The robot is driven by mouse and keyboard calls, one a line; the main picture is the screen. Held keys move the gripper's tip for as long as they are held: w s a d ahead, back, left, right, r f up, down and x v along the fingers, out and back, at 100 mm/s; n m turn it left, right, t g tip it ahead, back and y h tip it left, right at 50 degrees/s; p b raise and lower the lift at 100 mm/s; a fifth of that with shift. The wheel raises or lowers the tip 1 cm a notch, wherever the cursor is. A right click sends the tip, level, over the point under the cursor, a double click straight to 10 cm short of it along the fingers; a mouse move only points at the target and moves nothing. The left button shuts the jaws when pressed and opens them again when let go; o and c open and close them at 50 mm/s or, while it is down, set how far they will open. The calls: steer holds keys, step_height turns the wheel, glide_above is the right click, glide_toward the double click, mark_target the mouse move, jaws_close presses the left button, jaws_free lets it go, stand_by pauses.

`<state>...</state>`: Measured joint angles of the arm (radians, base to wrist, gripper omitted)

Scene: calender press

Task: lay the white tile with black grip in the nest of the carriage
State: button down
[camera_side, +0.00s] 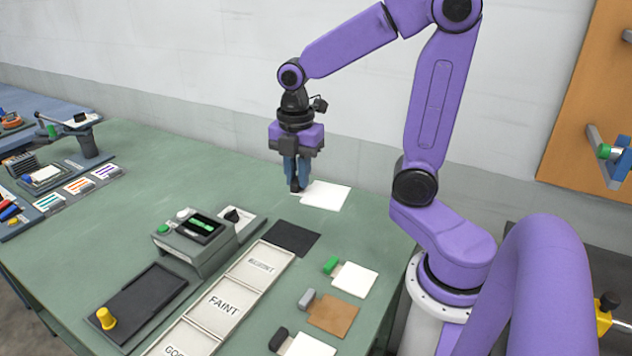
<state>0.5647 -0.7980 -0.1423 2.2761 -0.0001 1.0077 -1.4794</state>
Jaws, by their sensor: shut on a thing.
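A white tile with a black grip (309,347) lies on the green table at the front, cut off by the lower edge of the view. My gripper (297,186) is well away from it, low over the back of the table. Its blue fingers are shut on a small dark thing that they mostly hide. A white flat piece (328,196) shows just right of the fingertips; I cannot tell whether it is held or lies on the table. A dark flat carriage (145,296) with a yellow knob (106,318) is at front left; I cannot make out its nest.
A white tile with a green grip (355,279) and a brown tile with a grey grip (334,315) lie at right. A black square (291,238), labelled white trays (225,306) and a grey press with a display (195,240) fill the middle.

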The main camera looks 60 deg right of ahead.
steer(key=w+a+r+n, duration=0.2)
steer(key=w+a+n, duration=0.5)
steer(key=w+a, duration=0.45)
steer(key=w+a+f+n, duration=0.2)
steer(key=w+a+n, duration=0.3)
steer(key=a, duration=0.5)
steer(key=w+a+f+n, duration=0.1)
steer(key=w+a+n, duration=0.35)
steer(key=a, duration=0.55)
steer(key=shift+w+f, duration=0.15)
steer(key=shift+f, duration=3.2)
steer(key=shift+w+f, duration=0.15)
steer(key=shift+f, duration=3.2)
steer(key=shift+f, duration=0.2)
steer(key=shift+f, duration=0.55)
steer(key=shift+f, duration=0.65)
